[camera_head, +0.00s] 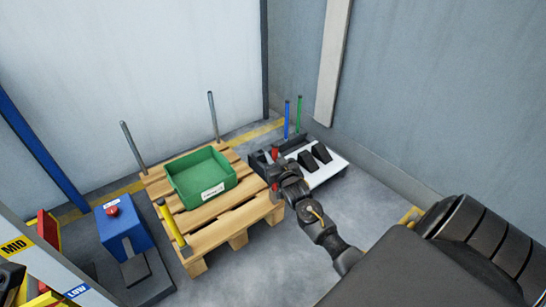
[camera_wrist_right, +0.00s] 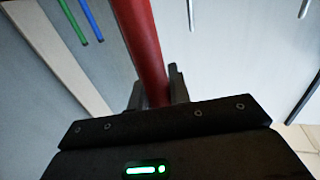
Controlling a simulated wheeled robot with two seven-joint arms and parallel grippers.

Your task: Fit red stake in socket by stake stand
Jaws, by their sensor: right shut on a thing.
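My right gripper (camera_head: 277,172) is shut on the red stake (camera_head: 275,154). In the right wrist view the red stake (camera_wrist_right: 141,45) runs up out of frame from between the two dark fingers (camera_wrist_right: 158,90). In the head view a short red part also shows at the pallet's right corner, by the gripper. The socket is not clearly visible; the gripper and arm cover that area. My left gripper is not in view.
A wooden pallet (camera_head: 236,222) carries a green bin (camera_head: 200,178). Grey stakes (camera_head: 133,147) (camera_head: 214,116) stand at its back, a yellow stake (camera_head: 172,224) at front left. Blue (camera_head: 286,120) and green (camera_head: 299,115) stakes rise at the stand. A blue box (camera_head: 122,230) stands left.

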